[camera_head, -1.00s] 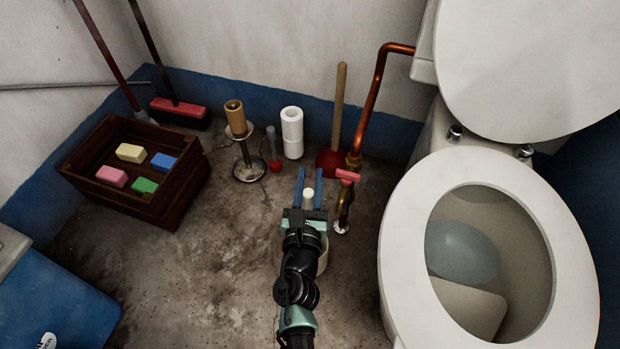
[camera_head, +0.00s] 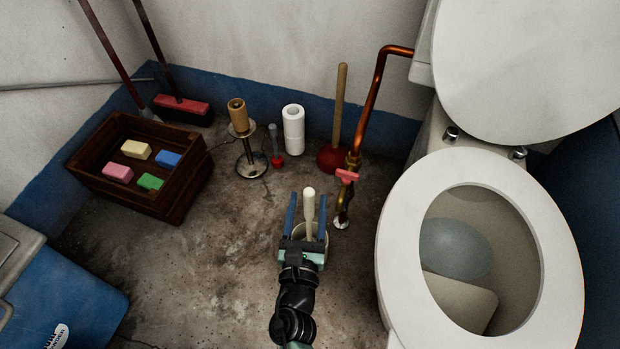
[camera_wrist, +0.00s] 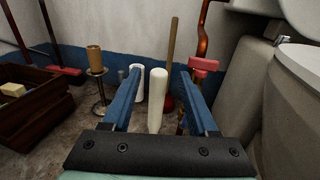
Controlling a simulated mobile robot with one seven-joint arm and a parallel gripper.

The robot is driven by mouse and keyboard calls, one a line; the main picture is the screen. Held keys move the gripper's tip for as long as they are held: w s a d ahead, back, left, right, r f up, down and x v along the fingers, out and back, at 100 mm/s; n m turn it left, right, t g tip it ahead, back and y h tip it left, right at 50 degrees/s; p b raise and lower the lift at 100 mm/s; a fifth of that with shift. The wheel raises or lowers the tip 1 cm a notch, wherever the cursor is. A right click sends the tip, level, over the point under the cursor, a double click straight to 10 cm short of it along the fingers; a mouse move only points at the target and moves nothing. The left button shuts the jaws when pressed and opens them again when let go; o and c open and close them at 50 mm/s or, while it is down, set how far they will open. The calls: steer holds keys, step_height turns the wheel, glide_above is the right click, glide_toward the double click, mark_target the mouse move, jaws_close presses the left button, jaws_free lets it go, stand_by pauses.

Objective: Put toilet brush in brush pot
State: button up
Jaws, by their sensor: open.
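The toilet brush shows as a pale upright handle (camera_head: 309,212) in the head view. It stands in the cream brush pot (camera_head: 326,240), whose rim shows partly behind my gripper. The brush head is hidden. My gripper (camera_head: 306,203) is open, with one blue finger on each side of the handle. I see no clear contact between the fingers and the handle. In the wrist view the handle (camera_wrist: 156,100) rises between the two open fingers. The pot cannot be made out there.
The toilet (camera_head: 400,250) stands close on the right. A copper pipe with a red valve (camera_head: 347,176) and a red plunger (camera_head: 331,158) are behind.

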steer(key=s+p, duration=0.2)
steer(key=s, duration=0.3)
steer(key=w+d+r+m+t+h, duration=0.15)
steer(key=w+r+m, duration=0.35)
steer(key=r+m, duration=1)
steer(key=w+d+r+m+h, duration=0.1)
steer(key=w+r+m+h, duration=0.3)
steer(key=r+m, duration=1)
steer(key=s+r+m+t+y, duration=0.2)
steer(key=s+r, duration=0.2)
steer(key=r, duration=0.7)
steer(key=s+a+r+m+t+y, duration=0.1)
steer(key=s+r+m+t+y, duration=0.1)
steer(key=r, duration=1)
steer(key=s+r+m+t+y, duration=0.2)
steer(key=s+r, duration=0.4)
steer(key=r, duration=0.5)
steer(key=shift+s+a+r+t+y+b, duration=0.25)
steer(key=shift+t+y, duration=0.3)
steer(key=shift+t, duration=0.6)
steer(key=shift+r, duration=0.1)
